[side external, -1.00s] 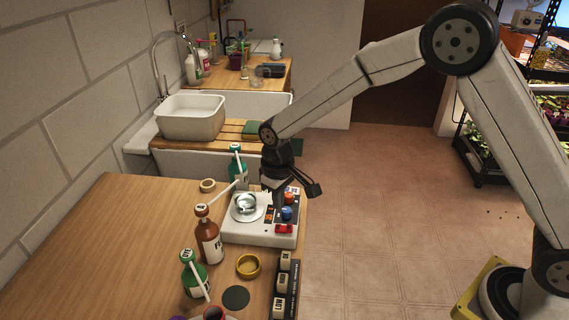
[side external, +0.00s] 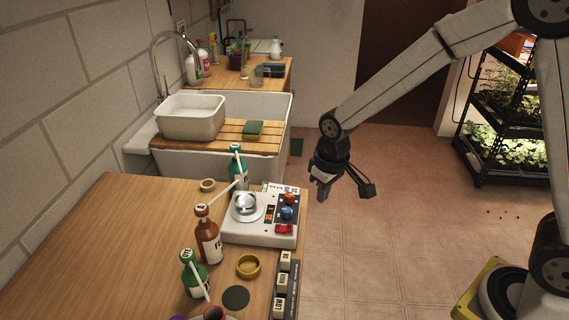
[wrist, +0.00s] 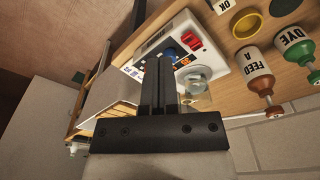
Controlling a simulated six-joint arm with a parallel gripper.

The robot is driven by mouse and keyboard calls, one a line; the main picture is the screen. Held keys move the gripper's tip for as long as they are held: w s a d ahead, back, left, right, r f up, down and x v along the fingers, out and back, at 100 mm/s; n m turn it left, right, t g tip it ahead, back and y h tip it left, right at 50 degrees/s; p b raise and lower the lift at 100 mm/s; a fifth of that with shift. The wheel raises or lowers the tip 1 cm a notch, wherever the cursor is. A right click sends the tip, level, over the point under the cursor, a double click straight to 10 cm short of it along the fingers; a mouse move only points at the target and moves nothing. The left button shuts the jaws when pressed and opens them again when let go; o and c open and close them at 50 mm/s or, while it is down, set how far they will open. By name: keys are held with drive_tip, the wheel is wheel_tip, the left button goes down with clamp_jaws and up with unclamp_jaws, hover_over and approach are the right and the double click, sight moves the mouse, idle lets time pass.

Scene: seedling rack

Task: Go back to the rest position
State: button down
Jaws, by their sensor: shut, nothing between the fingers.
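My gripper (side external: 323,190) hangs in the side external view over the floor, just right of the table's edge, apart from everything. In the wrist view its two dark fingers (wrist: 167,62) lie together with nothing between them. The white device (side external: 258,224) with a round metal plate, a blue knob, a red knob and a red switch stands on the wooden table (side external: 110,235). It also shows in the wrist view (wrist: 160,42), partly hidden behind my fingers.
A yellow ring dish (side external: 248,266) and a dark disc (side external: 236,298) lie near the front. The sink (side external: 275,107) is behind. A plant rack (side external: 497,135) stands at right; open floor lies between.

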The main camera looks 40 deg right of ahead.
drive_tip(key=s+d+m+t, duration=0.1)
drive_tip(key=s+d, duration=0.4)
drive_tip(key=s, duration=0.6)
drive_tip(key=shift+s+d+r+m, duration=0.3)
drive_tip(key=shift+s+d+r, duration=0.05)
drive_tip(key=shift+s+d, duration=0.05)
